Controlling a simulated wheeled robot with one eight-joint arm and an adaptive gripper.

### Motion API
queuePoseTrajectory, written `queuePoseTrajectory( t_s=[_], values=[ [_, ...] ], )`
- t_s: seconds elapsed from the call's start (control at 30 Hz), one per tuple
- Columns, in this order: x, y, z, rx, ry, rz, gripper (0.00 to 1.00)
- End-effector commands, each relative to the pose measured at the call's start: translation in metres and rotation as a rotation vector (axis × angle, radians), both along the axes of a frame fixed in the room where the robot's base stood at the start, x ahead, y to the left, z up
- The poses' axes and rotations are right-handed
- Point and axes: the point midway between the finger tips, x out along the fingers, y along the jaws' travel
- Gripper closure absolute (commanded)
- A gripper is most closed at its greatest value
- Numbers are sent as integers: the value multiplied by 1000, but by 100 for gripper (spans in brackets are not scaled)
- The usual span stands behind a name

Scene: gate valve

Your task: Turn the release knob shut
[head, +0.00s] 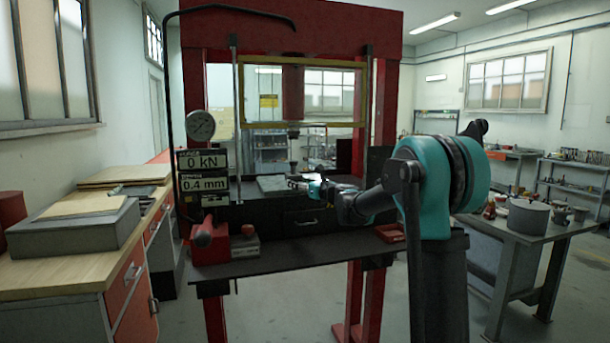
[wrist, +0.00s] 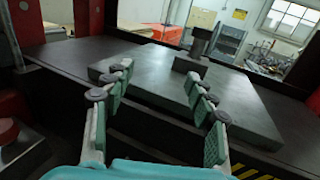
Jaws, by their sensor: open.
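The red pump unit (head: 210,248) sits on the left of the press's front shelf. A red rounded part also shows at the left edge of the wrist view (wrist: 8,131). My gripper (head: 303,184) is to the right of the pump unit and apart from it, at the press bed. In the wrist view my gripper (wrist: 162,82) is open and empty, its green-padded fingers over the bed's front.
The red press frame (head: 216,90) stands behind, with a round gauge (head: 200,125) and displays reading 0 kN (head: 203,161) and 0.4 mm (head: 204,184). A grey plate (wrist: 235,105) lies on the bed. A small red tray (head: 390,233) sits at the shelf's right.

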Motion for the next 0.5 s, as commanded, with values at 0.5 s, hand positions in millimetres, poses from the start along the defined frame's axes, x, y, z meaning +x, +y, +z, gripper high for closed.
queuePoseTrajectory(
  t_s=[0.5],
  values=[
    [36, -18, 29, 0, 0, -20, 44]
  ],
)
